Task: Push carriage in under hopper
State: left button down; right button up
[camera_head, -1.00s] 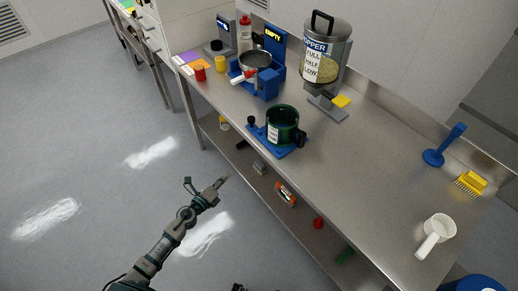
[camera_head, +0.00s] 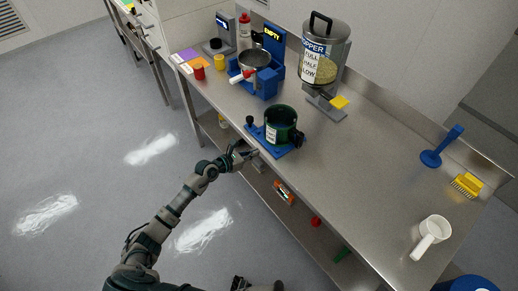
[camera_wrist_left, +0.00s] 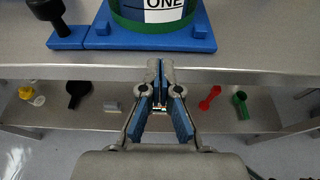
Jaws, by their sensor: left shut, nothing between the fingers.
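The carriage, a blue plate (camera_head: 290,152) with a black knob, stands near the front edge of the steel bench and carries a dark green pot (camera_head: 282,122) with a white label. In the left wrist view the carriage (camera_wrist_left: 150,42) fills the top, with the green pot (camera_wrist_left: 122,15) on it. The hopper (camera_head: 322,62), a clear cylinder of pale grains with a black handle, stands behind it at the back. A yellow tab (camera_head: 340,102) sits below it. My left gripper (camera_head: 250,153) is shut and empty, just in front of the carriage; contact is unclear. My right gripper is not seen.
A blue machine (camera_head: 268,82) with a metal pan stands left of the carriage. The bench between is clear. A lower shelf (camera_wrist_left: 140,105) holds small items.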

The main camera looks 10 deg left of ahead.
aim_at(269, 141)
pick_arm(q)
jog(key=shift+w+d+r, duration=0.1)
jog(key=shift+w+d, duration=0.35)
jog(key=shift+w, duration=0.15)
jog(key=shift+w+d, duration=0.4)
jog(key=shift+w, duration=0.2)
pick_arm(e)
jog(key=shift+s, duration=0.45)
pick_arm(q)
jog(key=shift+a, duration=0.15)
jog(key=w+d, duration=0.1)
jog(key=w, duration=0.1)
jog(key=w+d+b, duration=0.1)
jog(key=w+d, duration=0.3)
jog(key=shift+w+d+f+b, duration=0.1)
jog(key=shift+w+f+b, duration=0.1)
jog(key=shift+b, duration=0.2)
jog(key=shift+w+d, duration=0.35)
jog(key=shift+r, duration=0.1)
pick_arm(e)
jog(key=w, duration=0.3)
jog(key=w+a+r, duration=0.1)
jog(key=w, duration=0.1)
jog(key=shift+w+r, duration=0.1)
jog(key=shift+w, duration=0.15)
pick_arm(q)
jog(key=shift+a, duration=0.1)
